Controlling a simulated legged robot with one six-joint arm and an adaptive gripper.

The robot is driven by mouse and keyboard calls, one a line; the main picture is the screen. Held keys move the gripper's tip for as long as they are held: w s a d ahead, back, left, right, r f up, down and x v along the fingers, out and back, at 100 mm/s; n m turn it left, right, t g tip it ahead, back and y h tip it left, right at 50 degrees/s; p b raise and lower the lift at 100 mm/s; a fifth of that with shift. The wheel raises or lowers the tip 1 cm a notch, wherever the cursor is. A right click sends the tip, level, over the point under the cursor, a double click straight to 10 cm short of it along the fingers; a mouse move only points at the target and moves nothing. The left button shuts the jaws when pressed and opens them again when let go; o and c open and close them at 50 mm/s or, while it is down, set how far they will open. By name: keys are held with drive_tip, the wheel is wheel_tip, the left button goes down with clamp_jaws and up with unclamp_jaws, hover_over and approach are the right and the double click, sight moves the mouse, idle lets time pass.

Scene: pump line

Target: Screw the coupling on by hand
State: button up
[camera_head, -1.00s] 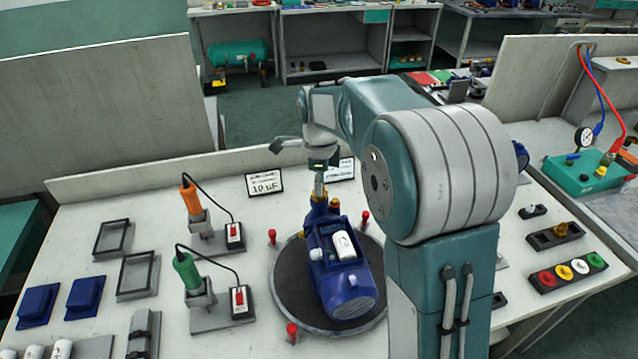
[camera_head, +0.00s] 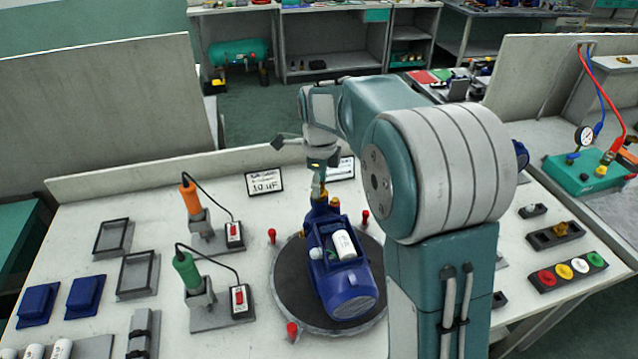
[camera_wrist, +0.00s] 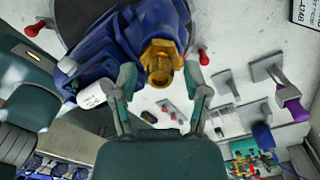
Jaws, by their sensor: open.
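The blue pump (camera_head: 340,278) lies on a round dark turntable (camera_head: 290,300) on the bench. A white cylinder (camera_head: 344,245) sits in the open box on its top. The brass coupling (camera_wrist: 160,62) is at the pump's blue port and shows in the wrist view. In the head view, only a small part of the brass (camera_head: 321,197) shows below my gripper (camera_head: 319,180). In the wrist view, my gripper (camera_wrist: 160,78) is open, with one fingertip on each side of the coupling. A gap shows beside the right fingertip. How far the coupling is threaded is not visible.
Red knobs (camera_head: 272,236) stand around the turntable. Orange-handled (camera_head: 188,199) and green-handled (camera_head: 187,270) tools stand in holders to the left. A 10 uF card (camera_head: 265,183) stands behind. Empty frames (camera_head: 113,240) and blue blocks lie farther left.

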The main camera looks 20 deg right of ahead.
drive_tip(key=shift+n, duration=1.3)
drive_tip(key=n, duration=0.3)
drive_tip(key=shift+n, duration=1.9)
drive_tip(key=n, duration=0.3)
drive_tip(key=shift+n, duration=0.3)
